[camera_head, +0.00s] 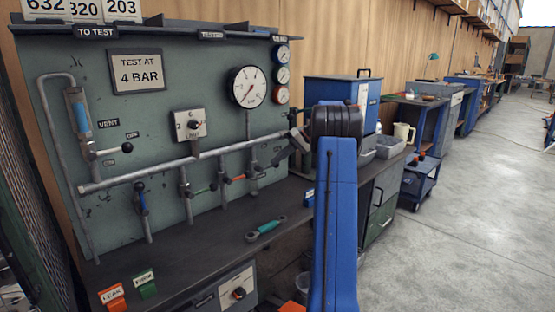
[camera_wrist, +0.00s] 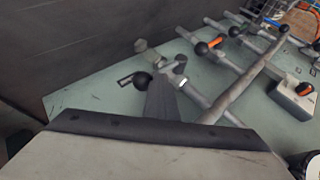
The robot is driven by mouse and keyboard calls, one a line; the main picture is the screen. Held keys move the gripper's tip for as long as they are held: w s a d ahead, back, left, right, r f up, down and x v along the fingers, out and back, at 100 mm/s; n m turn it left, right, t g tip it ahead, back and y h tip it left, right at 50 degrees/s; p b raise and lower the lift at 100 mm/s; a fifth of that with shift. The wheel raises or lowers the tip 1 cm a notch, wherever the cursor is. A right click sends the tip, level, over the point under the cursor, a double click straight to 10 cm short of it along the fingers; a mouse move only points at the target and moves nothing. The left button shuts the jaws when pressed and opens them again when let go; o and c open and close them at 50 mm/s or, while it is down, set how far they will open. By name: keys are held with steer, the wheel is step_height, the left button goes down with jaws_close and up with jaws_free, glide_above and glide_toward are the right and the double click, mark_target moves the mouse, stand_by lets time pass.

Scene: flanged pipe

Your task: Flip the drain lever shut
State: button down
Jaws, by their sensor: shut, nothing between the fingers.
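My gripper (camera_head: 277,158) is shut and empty, held close to the right end of the pipe panel. In the wrist view its dark fingers (camera_wrist: 164,100) reach to the nearest branch valve. I cannot tell whether the fingers touch this lever. In the head view my gripper partly hides this valve, and no drain label can be read. The valve's branch pipe (camera_head: 252,165) comes down from the main pipe (camera_head: 180,162).
A vent lever (camera_head: 108,152) is at the left. A green-handled wrench (camera_head: 264,231) lies on the dark bench (camera_head: 200,250). Gauges (camera_head: 247,87) hang above.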

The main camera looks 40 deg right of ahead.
steer(key=shift+s+d+f, duration=0.1)
steer(key=shift+s+f, duration=0.05)
steer(key=shift+f, duration=0.5)
steer(key=shift+d, duration=0.1)
steer(key=v, duration=0.8)
steer(key=shift+w+a+r, duration=0.25)
steer(key=shift+r, duration=0.15)
